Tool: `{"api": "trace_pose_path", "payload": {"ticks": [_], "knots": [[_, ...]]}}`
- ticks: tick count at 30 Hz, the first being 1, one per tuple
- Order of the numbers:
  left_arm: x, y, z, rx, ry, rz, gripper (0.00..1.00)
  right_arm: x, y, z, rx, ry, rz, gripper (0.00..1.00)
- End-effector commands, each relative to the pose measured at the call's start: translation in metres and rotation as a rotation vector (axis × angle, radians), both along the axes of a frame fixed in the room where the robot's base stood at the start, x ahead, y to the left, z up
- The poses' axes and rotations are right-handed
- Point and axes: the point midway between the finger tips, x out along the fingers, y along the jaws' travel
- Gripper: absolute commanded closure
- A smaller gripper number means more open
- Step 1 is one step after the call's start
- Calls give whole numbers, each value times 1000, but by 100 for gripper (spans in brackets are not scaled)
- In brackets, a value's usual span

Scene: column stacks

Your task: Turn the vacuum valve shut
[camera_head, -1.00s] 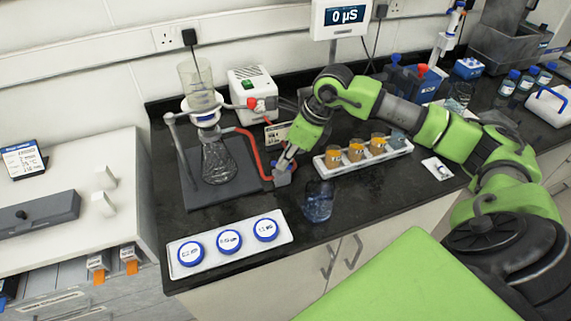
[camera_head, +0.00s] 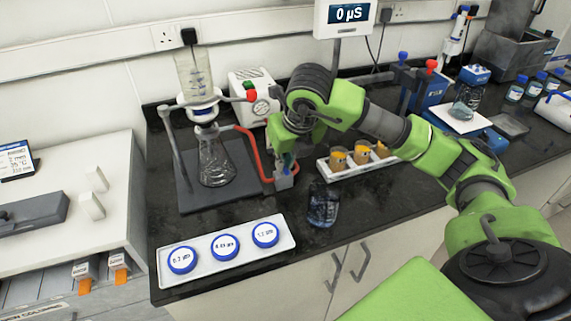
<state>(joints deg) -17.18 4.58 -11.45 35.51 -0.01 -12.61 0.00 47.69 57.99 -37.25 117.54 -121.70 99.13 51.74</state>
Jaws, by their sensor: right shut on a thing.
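The vacuum valve (camera_head: 284,182) is a small grey block at the end of a red tube (camera_head: 256,152), beside the filter flask, on the dark bench. My right gripper (camera_head: 287,167) points down at it from above and is shut on its top. The gripper and wrist hide most of the valve's handle, so I cannot tell its angle. The glass flask (camera_head: 215,165) stands on a dark base plate with a graduated funnel (camera_head: 197,75) on top. My left gripper is not in view.
A dark glass beaker (camera_head: 322,205) stands close in front right of the valve. A white tray with blue-lidded dishes (camera_head: 224,247) lies at the front. A rack of amber-filled cups (camera_head: 338,158) is right of the gripper. A white pump (camera_head: 253,92) stands behind.

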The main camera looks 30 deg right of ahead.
Motion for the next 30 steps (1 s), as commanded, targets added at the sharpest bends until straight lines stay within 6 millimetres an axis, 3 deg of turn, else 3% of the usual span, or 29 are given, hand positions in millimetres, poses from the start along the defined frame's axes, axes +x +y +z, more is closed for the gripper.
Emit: {"api": "trace_pose_path", "payload": {"ticks": [21,24,30], "knots": [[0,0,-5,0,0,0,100,1,0,2,1,-5,-81,100],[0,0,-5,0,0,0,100,1,0,2,1,-5,-80,75],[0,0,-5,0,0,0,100,1,0,1,1,-2,-79,75]]}}
